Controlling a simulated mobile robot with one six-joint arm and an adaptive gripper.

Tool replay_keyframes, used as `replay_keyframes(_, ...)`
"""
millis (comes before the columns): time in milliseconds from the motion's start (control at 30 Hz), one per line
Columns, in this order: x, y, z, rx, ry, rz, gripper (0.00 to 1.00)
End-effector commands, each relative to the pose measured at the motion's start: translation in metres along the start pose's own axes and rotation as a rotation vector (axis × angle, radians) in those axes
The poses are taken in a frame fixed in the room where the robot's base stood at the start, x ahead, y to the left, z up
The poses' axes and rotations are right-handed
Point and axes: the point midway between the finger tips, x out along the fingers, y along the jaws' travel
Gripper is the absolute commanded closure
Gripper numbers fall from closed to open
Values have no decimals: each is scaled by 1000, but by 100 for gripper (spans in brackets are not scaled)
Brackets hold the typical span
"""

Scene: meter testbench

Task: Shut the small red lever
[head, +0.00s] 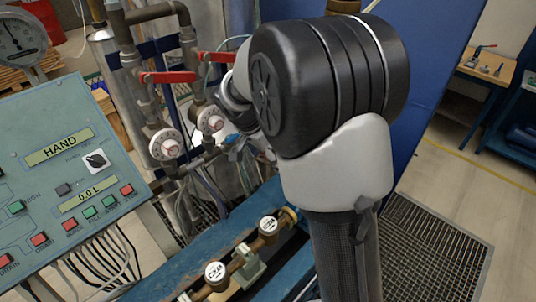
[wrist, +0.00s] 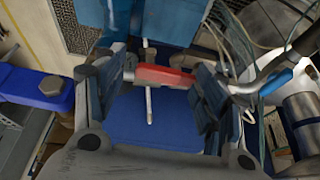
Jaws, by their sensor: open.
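The small red lever (wrist: 163,76) shows in the wrist view, lying crosswise between the two fingers of my gripper (wrist: 160,88). The fingers are apart, one to each side of the lever, and I cannot tell whether either touches it. In the head view my arm hides most of the gripper and I cannot make out this small lever there. Two larger red levers, a left one (head: 168,77) and a right one (head: 214,57), sit on the upright pipes.
A blue-tipped handle (wrist: 276,82) and a metal cylinder lie right of the gripper in the wrist view, with loose cables above. In the head view, a control panel (head: 60,175) stands at left, and brass meters (head: 216,273) sit on the blue bench below.

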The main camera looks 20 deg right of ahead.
Motion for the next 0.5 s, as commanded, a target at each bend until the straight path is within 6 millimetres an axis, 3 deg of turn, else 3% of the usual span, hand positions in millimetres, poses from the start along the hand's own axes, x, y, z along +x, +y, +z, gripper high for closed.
replay_keyframes(500,0,0,0,0,-1,1,67)
